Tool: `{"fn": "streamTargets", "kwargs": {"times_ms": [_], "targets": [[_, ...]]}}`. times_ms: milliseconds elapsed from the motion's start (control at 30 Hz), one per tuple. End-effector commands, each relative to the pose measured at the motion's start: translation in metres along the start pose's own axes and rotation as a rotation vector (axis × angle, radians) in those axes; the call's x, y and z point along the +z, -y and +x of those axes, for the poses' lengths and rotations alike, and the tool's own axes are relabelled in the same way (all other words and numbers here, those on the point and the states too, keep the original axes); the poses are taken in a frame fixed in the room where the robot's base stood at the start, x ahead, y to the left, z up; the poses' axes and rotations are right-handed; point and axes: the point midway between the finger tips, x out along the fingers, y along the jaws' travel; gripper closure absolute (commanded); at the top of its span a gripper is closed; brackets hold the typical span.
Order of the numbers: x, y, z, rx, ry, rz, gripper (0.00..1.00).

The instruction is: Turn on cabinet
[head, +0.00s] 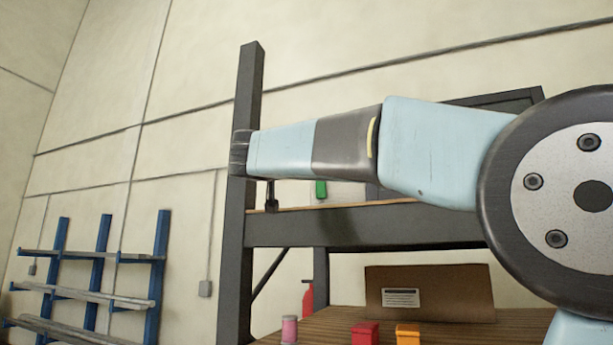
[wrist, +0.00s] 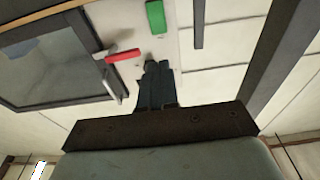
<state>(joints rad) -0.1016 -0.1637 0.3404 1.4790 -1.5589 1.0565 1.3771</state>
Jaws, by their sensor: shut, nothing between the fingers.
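In the wrist view, my gripper (wrist: 156,66) is shut and empty, its dark fingers side by side. A grey cabinet (wrist: 88,105) with a dark, glassy panel is at the left of that view. A red lever (wrist: 123,55) and a pale bar (wrist: 109,84) show at its edge, just left of my fingertips. A green block (wrist: 155,17) is beyond the fingertips on a pale surface. I cannot tell whether the fingers touch anything. In the head view, my arm hides most of the cabinet (head: 500,101); a green piece (head: 320,188) shows below the arm.
A dark shelf frame (head: 365,229) with an upright post (head: 249,90) stands close to my arm. Below are a cardboard box (head: 430,285), a red block (head: 365,333), an orange block (head: 407,335) and a pink spool (head: 289,329). A blue rack (head: 103,260) is far left.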

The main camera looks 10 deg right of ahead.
Motion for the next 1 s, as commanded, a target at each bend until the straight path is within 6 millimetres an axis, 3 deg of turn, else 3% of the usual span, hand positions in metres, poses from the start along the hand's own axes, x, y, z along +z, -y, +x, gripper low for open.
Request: {"fn": "streamTargets", "kwargs": {"times_ms": [600, 800, 1000], "targets": [[0.001, -0.001, 0.103, 0.003, 0.001, -0.002, 1.00], [0.001, -0.001, 0.124, 0.002, 0.002, -0.001, 1.00], [0.001, -0.001, 0.132, 0.001, 0.002, -0.002, 1.00]]}}
